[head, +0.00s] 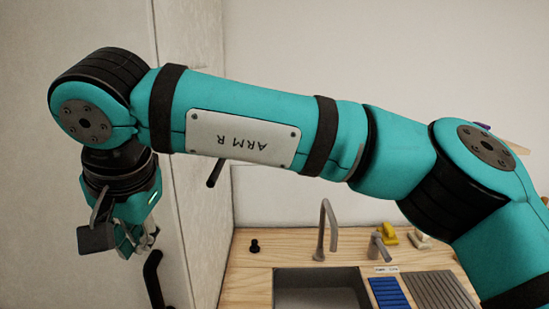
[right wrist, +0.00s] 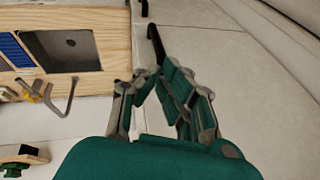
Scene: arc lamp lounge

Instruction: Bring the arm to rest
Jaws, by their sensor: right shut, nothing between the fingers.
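My right arm (head: 245,125), teal with black bands and a plate marked ARM R, reaches across the head view from right to left. It bends down at the left, and my right gripper (head: 137,243) hangs there, pointing down, shut and empty. The gripper is in front of the pale cabinet, close in the picture to its dark handle (head: 153,280); the gap in depth cannot be told. In the right wrist view the gripper's fingers (right wrist: 160,80) show with nothing between them. My left gripper is not in view.
A wooden counter (head: 248,280) stands below the arm, with a sink (head: 315,290), a curved tap (head: 325,225), a blue ribbed rack (head: 388,293), a grey draining board (head: 440,290) and a small black object (head: 254,246). The tall pale cabinet (head: 190,150) is at the left.

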